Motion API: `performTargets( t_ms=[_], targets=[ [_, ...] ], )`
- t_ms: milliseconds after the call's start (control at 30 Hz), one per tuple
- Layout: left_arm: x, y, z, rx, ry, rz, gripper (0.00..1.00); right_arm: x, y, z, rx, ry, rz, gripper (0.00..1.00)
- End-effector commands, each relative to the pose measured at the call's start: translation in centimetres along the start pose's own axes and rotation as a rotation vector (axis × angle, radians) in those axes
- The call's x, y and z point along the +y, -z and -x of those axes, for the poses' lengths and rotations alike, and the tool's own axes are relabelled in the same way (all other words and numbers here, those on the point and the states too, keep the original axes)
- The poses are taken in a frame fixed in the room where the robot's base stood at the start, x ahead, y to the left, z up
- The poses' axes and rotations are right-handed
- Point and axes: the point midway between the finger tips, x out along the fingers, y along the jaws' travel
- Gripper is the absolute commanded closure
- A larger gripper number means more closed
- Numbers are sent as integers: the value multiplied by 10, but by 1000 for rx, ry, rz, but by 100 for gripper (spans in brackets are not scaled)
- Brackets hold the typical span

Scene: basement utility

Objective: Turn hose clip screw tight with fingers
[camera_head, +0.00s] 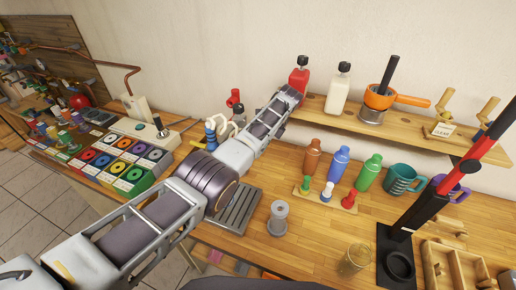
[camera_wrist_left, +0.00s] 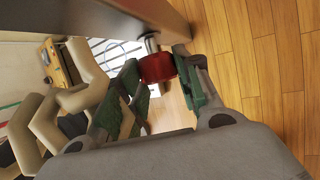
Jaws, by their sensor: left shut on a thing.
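A short metal rod (camera_wrist_left: 151,42) shows just beyond the knob. Thick cream bent pieces (camera_wrist_left: 70,95), perhaps hoses, lie to the left of the fingers. In the head view my left arm reaches over the workbench toward the back wall. White curved hoses with a blue fitting (camera_head: 211,134) stand left of the arm. The clip band is not clear. My right gripper is not in view.
A ribbed grey tray (camera_head: 237,212) lies below the arm. A red-and-black stand (camera_head: 448,180) rises at right. Some bench front is clear.

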Motion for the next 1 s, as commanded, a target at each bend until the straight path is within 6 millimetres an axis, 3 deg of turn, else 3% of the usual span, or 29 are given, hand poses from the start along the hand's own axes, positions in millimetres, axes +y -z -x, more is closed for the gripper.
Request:
performTargets(
  t_ms=[67, 100, 267, 1000],
  targets=[
    [0, 0, 2, 0, 3, 0, 90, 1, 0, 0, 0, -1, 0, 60],
    [0, 0, 2, 0, 3, 1, 64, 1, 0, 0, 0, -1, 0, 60],
    [0, 0, 1, 0, 2, 1, 44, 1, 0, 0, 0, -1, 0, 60],
    [-1, 0, 0, -1, 25, 10, 44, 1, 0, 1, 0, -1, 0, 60]
  ],
)
